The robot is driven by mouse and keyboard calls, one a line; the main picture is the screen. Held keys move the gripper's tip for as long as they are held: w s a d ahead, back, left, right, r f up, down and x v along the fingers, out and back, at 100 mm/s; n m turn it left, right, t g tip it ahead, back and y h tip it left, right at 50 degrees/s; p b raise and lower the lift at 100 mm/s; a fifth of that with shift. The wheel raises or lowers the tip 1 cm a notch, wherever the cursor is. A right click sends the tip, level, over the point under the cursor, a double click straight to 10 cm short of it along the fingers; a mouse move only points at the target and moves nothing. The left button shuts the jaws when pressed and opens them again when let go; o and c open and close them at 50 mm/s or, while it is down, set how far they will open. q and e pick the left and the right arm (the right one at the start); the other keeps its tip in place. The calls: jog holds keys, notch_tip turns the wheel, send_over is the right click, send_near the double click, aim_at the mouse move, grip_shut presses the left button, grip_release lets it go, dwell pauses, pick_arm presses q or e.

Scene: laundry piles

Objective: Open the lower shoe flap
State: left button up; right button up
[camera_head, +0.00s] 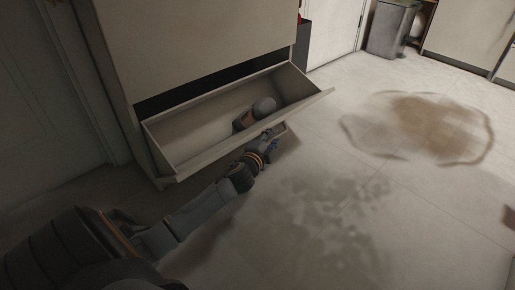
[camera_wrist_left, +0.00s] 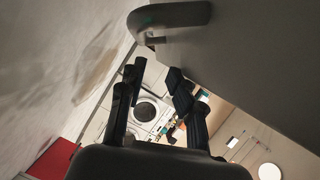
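The lower shoe flap (camera_head: 245,140) of the pale cabinet is tilted open, its top edge leaning out over the floor. A grey and brown item, probably a shoe (camera_head: 257,112), lies inside. My left gripper (camera_head: 272,142) is low in front of the flap, by the handle at the flap's outer face. In the left wrist view the dark curved handle (camera_wrist_left: 170,18) lies beyond the fingertips, beside the grey flap panel (camera_wrist_left: 245,60). The two fingers of the left gripper (camera_wrist_left: 157,78) are apart, with nothing seen between them. My right gripper is not in view.
The upper cabinet front (camera_head: 195,45) is closed above the flap. A brown stain (camera_head: 425,125) marks the tiled floor at right. A grey bin (camera_head: 392,28) stands at the back. The floor right of the flap is free. A washing machine (camera_wrist_left: 145,110) shows far off.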

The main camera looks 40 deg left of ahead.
pick_arm(q)
jog(key=f+p+v, duration=0.2)
jog(key=v, duration=1.2)
jog(key=shift+f, duration=0.45)
dwell(0.3)
jog(key=shift+s, duration=0.15)
dwell(0.4)
